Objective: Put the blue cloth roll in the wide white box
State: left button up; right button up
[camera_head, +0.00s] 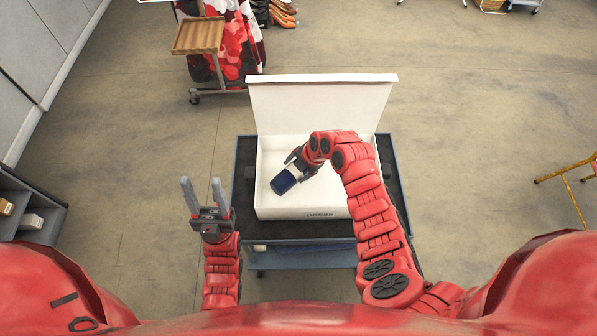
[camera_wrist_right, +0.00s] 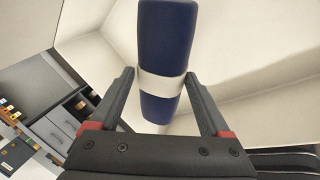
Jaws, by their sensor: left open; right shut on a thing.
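The blue cloth roll (camera_head: 283,182) is dark blue with a white band around it. My right gripper (camera_head: 295,163) is shut on it and holds it over the inside of the wide white box (camera_head: 285,213). In the right wrist view the roll (camera_wrist_right: 167,45) stands between the two fingers, with the white band near them. Whether the roll touches the box floor cannot be told. The box lid (camera_head: 322,105) stands open at the back. My left gripper (camera_head: 201,184) is open and empty, left of the box.
The box stands on a dark cart top (camera_head: 245,170) with a blue frame. A garment rack with a wooden tray (camera_head: 198,36) stands at the back left. A grey shelf unit (camera_head: 28,212) is at the left edge, and a yellow frame (camera_head: 567,172) at the right. Floor between is clear.

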aim_at(298, 174)
jog(key=shift+w+f+p, duration=0.1)
jog(key=shift+f+p, duration=0.45)
jog(key=shift+f, duration=1.65)
jog(key=o, duration=1.4)
jog(key=shift+r, duration=0.1)
jog(key=shift+d+r, duration=0.25)
jog(key=shift+r, duration=0.25)
jog(key=b+v, duration=0.3)
jog(key=v, duration=0.7)
jog(key=shift+d+r, duration=0.1)
jog(key=shift+r, duration=0.25)
